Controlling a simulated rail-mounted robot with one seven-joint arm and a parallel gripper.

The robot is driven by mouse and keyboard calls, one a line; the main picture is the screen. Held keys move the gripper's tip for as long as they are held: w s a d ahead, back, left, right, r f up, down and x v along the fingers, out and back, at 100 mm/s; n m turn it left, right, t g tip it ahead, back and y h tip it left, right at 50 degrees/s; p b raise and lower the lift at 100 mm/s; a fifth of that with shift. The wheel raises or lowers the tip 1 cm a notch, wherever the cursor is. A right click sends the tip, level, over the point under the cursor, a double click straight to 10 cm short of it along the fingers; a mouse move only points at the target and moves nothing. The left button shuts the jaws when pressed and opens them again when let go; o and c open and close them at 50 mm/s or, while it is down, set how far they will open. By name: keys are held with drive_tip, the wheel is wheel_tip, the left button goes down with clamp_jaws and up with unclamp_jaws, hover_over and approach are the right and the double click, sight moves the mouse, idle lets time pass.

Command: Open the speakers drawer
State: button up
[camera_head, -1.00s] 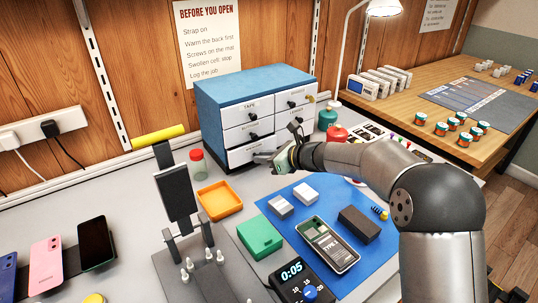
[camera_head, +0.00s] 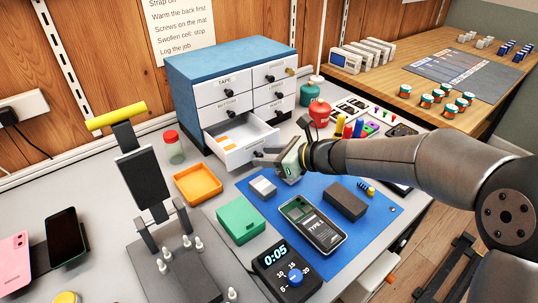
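The blue-topped drawer cabinet (camera_head: 225,62) stands against the wood wall, with two columns of white drawers. Its bottom left drawer (camera_head: 237,150) is pulled out, and orange and pale items show inside. I cannot read that drawer's label. The other drawers, including the one marked TAPE (camera_head: 222,84), are shut. My gripper (camera_head: 264,158) is at the right part of the open drawer's front, its fingers pointing left. The drawer's knob is hidden there. I cannot tell whether the fingers grip it or only touch the front.
An orange tray (camera_head: 198,197) and a red-lidded jar (camera_head: 173,150) stand left of the open drawer. Red and green bottles (camera_head: 319,113) stand right of the cabinet.

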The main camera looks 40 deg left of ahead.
drive_tip(key=p+v, duration=0.2)
drive_tip(key=v, duration=1.5)
drive_tip(key=shift+d, duration=0.2)
drive_tip(key=shift+w, duration=0.1)
drive_tip(key=s+d+r+n+t+h+p, duration=0.1)
drive_tip(key=s+d+n+h+p, duration=0.3)
drive_tip(key=d, duration=0.9)
drive_tip(key=s+d+r+n+t+h+p, duration=0.1)
drive_tip(key=s+d+r+n+h+p, duration=0.2)
drive_tip(key=d, duration=0.9)
drive_tip(key=s+d+r+n+t+h+p, duration=0.1)
drive_tip(key=s+d+r+n+h+p, duration=0.2)
drive_tip(key=d, duration=1)
drive_tip(key=s+n+h+p, duration=0.2)
drive_tip(key=s+n+p, duration=0.1)
drive_tip(key=n+p, duration=0.2)
drive_tip(key=shift+s+d+n+t+h+p, duration=0.2)
drive_tip(key=shift+d+n+t+h+p, duration=0.15)
drive_tip(key=shift+p, duration=0.45)
